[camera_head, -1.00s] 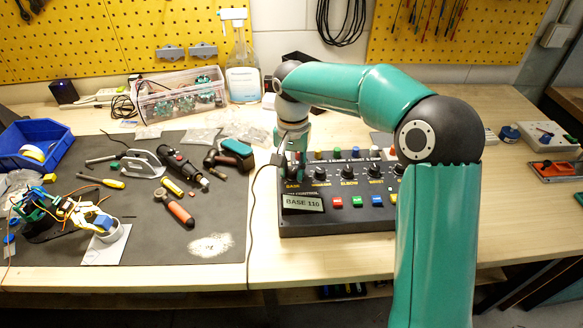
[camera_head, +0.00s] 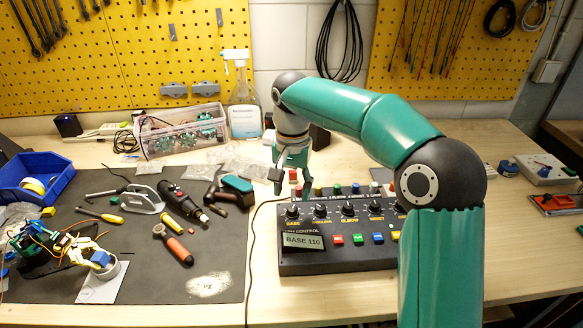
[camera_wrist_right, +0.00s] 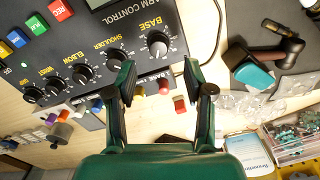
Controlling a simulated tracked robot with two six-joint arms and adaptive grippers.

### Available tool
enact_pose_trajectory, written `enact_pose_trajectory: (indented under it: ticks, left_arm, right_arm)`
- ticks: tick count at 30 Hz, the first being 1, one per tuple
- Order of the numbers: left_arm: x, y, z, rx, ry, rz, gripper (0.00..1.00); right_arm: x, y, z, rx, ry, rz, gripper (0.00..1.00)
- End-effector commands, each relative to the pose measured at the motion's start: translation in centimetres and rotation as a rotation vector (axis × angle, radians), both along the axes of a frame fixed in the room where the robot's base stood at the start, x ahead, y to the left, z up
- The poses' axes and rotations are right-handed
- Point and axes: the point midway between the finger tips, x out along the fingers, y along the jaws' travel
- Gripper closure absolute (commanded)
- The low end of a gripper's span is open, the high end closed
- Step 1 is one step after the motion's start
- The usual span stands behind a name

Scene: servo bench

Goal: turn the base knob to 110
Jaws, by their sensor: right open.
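The base knob (camera_head: 292,212) is the leftmost black knob on the dark control box (camera_head: 335,262). In the right wrist view the base knob (camera_wrist_right: 158,43) shows with a white pointer line and a ring of numbers. The display (camera_head: 302,241) reads BASE 110. My right gripper (camera_head: 292,180) is above and behind the box's back left corner, raised clear of the knob. In the right wrist view its two fingers (camera_wrist_right: 160,90) are spread apart with nothing between them. My left gripper is not in view.
The box also carries shoulder, elbow and other knobs (camera_head: 348,210), coloured buttons (camera_head: 358,239) and coloured caps along its back. A small servo arm (camera_head: 70,245) stands on the dark mat (camera_head: 140,280) at the left, among several hand tools. A spray bottle (camera_head: 243,105) stands behind.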

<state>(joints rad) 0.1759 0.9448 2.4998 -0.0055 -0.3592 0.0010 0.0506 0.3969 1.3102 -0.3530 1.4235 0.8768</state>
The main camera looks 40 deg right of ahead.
Motion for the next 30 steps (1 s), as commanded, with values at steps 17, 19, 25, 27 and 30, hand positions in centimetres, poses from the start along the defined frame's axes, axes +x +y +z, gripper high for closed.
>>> enact_pose_trajectory:
  ticks: [17, 19, 25, 27, 30]
  left_arm:
    - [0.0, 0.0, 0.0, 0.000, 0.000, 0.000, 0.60]
    - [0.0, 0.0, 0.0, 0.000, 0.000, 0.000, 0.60]
    - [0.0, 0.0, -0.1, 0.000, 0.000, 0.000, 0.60]
    - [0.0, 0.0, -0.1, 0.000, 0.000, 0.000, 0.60]
    - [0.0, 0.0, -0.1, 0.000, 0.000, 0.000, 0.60]
  right_arm:
    - [0.1, 0.0, 6.3, 0.001, 0.001, 0.001, 0.47]
    - [0.1, 0.0, 6.3, 0.002, 0.001, 0.001, 0.47]
    - [0.1, 0.0, 6.3, 0.001, 0.001, 0.001, 0.47]
    - [0.1, 0.0, 6.3, 0.001, 0.001, 0.000, 0.47]
    - [0.1, 0.0, 6.3, 0.001, 0.001, 0.000, 0.47]
